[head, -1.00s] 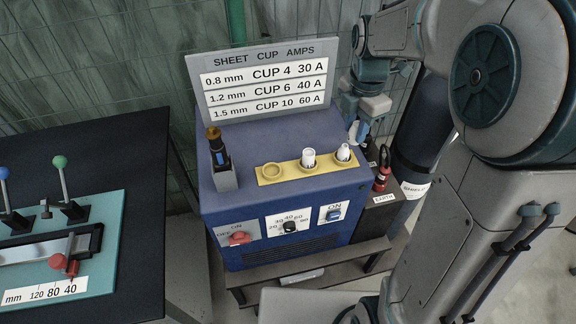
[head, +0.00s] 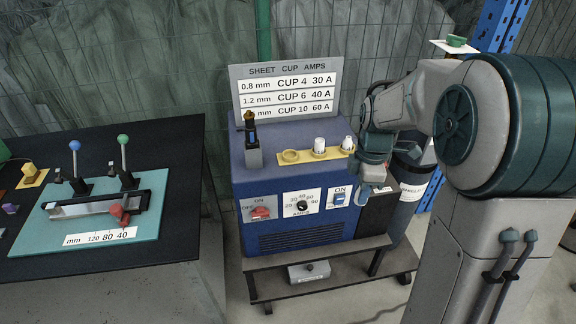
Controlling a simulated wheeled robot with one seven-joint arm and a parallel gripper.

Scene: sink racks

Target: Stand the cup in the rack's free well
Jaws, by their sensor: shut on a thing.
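The yellow rack (head: 311,155) lies along the top of the blue machine. Its left well (head: 290,156) is empty. A white cup (head: 319,145) stands in the middle well and another white cup (head: 346,142) in the right well. My gripper (head: 364,194) hangs just right of the machine's front, lower than the rack and apart from it, pointing down. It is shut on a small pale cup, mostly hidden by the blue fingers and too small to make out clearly.
A sign (head: 287,90) stands behind the rack. A dark torch in a grey holder (head: 253,145) is just left of the empty well. A dark cylinder (head: 410,190) stands right of the machine. A bench with levers (head: 165,220) is at left.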

